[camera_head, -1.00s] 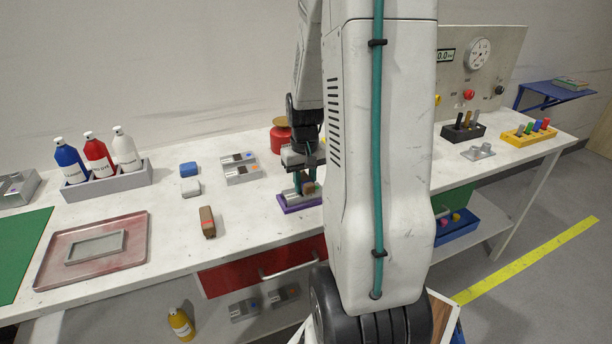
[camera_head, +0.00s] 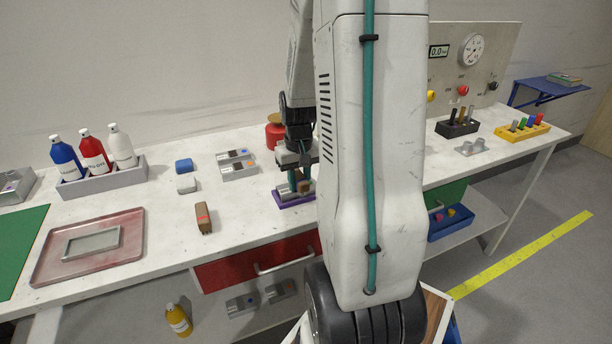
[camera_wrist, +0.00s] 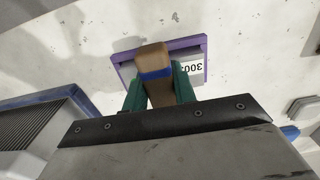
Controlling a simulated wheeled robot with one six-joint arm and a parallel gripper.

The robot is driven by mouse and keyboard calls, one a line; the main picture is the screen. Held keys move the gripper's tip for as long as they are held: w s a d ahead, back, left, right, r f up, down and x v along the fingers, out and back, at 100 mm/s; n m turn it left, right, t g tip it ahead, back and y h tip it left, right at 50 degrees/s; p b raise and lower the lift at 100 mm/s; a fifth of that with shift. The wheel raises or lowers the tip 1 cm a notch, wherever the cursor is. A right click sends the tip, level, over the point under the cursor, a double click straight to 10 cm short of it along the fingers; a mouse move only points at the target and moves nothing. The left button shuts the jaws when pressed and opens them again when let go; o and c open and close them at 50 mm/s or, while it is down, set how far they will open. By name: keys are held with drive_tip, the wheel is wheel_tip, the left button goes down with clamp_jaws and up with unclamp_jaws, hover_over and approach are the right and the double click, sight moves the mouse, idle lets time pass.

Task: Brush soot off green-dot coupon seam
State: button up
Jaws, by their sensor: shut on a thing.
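My gripper (camera_wrist: 160,88) is shut on a brown wooden brush (camera_wrist: 152,60) with a blue band, held between its green fingers. In the head view my gripper (camera_head: 297,180) is low over the purple tray (camera_head: 284,204), with the brush's brown block (camera_head: 305,187) just at the tray. The purple tray (camera_wrist: 188,43) is below the brush in the wrist view, with a white number label beside the brush. Grey metal shows on the tray in the head view, partly behind the fingers. I see no green dot or seam, and cannot tell whether bristles touch the metal.
A red-banded brown brush (camera_head: 204,218) lies left on the white bench (camera_head: 160,275). A red tray (camera_head: 55,275) and a bottle rack (camera_head: 100,182) stand farther left.

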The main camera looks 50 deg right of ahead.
sight(301, 178)
drive_tip(key=shift+s+a, duration=0.4)
drive_tip(key=shift+s, duration=0.15)
wheel_tip(301, 178, up, 2)
drive_tip(key=shift+w+r, duration=0.1)
drive_tip(key=shift+r, duration=0.15)
drive_tip(key=shift+d+r, duration=0.15)
drive_tip(key=shift+r, duration=2.5)
